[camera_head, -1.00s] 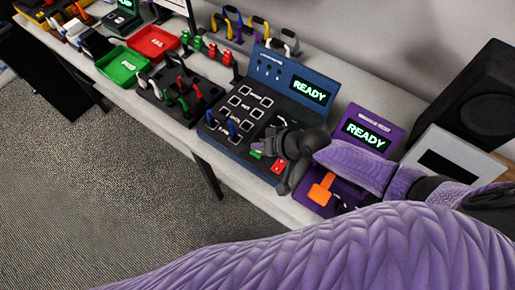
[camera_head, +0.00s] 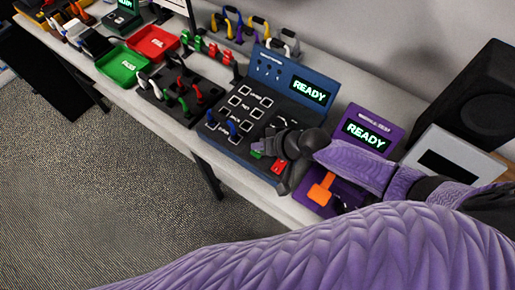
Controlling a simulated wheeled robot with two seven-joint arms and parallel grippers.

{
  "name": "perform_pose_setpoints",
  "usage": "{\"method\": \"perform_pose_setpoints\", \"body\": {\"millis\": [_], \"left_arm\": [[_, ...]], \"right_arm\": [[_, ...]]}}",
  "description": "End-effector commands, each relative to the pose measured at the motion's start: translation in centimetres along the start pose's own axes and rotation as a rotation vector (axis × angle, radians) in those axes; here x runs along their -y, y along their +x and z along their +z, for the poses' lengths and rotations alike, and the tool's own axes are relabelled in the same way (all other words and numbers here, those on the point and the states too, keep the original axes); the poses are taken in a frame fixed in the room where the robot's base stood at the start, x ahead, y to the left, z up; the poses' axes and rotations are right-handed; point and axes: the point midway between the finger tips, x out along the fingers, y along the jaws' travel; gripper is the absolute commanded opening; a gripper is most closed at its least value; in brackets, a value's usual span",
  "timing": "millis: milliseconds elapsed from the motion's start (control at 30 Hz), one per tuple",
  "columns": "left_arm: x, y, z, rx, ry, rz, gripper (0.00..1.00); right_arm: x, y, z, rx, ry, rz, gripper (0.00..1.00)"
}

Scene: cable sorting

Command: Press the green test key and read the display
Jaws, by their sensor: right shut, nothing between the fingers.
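The blue cable tester (camera_head: 262,110) stands on the bench in the head view. Its display (camera_head: 309,90) reads "READY" in pale green letters. The green test key (camera_head: 257,153) shows at the tester's front edge, partly covered by my right gripper. A red key (camera_head: 278,167) sits just to its right, also partly covered. My right gripper (camera_head: 270,148) is shut and empty, pointing down right over the green key. I cannot tell whether it touches the key. Blue plugs (camera_head: 232,128) stand at the tester's left side. My left gripper is not in view.
A purple device (camera_head: 375,120) right of the tester also reads "READY" and has an orange handle (camera_head: 320,190). A black cable rack (camera_head: 180,98), a green tray (camera_head: 122,64) and a red tray (camera_head: 153,42) lie to the left. A black speaker (camera_head: 480,95) stands at right.

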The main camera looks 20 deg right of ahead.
Motion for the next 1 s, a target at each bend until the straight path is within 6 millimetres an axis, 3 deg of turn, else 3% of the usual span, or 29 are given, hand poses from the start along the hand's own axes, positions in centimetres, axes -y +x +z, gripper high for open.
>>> {"method": "perform_pose_setpoints", "body": {"millis": [300, 1000], "left_arm": [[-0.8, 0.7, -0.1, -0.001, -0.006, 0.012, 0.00], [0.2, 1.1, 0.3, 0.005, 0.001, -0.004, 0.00]], "right_arm": [[-0.5, 0.6, 0.5, 0.000, 0.000, 0.000, 0.00], [-0.7, 0.9, 0.7, 0.000, 0.000, 0.000, 0.00]]}}
